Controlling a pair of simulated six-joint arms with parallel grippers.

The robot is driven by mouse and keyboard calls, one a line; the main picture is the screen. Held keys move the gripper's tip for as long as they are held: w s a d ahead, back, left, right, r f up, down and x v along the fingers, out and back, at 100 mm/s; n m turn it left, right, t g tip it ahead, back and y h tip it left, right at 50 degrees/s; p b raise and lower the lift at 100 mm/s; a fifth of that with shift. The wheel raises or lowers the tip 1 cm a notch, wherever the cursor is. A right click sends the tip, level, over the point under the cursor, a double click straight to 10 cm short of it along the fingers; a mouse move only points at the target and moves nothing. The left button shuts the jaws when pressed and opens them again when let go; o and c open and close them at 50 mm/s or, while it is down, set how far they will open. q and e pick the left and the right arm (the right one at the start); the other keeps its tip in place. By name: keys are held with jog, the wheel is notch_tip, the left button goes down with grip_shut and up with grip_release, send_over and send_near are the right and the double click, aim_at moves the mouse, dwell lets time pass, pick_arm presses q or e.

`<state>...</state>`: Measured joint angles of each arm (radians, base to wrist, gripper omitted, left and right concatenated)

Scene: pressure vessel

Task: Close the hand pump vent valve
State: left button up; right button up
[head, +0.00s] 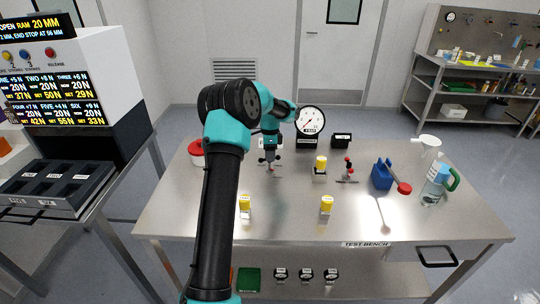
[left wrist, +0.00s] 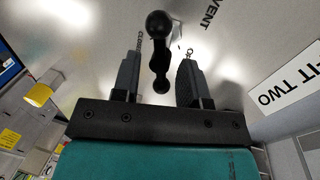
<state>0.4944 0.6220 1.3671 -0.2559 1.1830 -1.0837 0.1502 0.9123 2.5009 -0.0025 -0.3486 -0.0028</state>
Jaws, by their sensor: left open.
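The vent valve handle, a black lever with a ball knob (left wrist: 158,24), shows in the left wrist view beside the printed word VENT (left wrist: 208,14). My left gripper (left wrist: 160,62) is open, with one finger on each side of the lever. No clear contact shows. In the head view, my left gripper (head: 270,163) points down over the back left part of the bench, and the valve under it is mostly hidden. The blue hand pump (head: 382,175) with a red-ended handle stands at the right of the bench. My right gripper is not in view.
A red-lidded container (head: 197,152) stands at the back left. The front middle is clear.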

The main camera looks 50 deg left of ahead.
pick_arm(q)
jog(key=shift+f, duration=0.15)
jog(key=shift+c, duration=0.3)
grip_shut()
jog(key=shift+m, duration=0.3)
jog(key=shift+o, duration=0.3)
grip_release()
notch_tip(320, 180, up, 17)
jog(key=w+a, duration=0.2)
jog(key=shift+w+a, duration=0.2)
dwell(0.7)
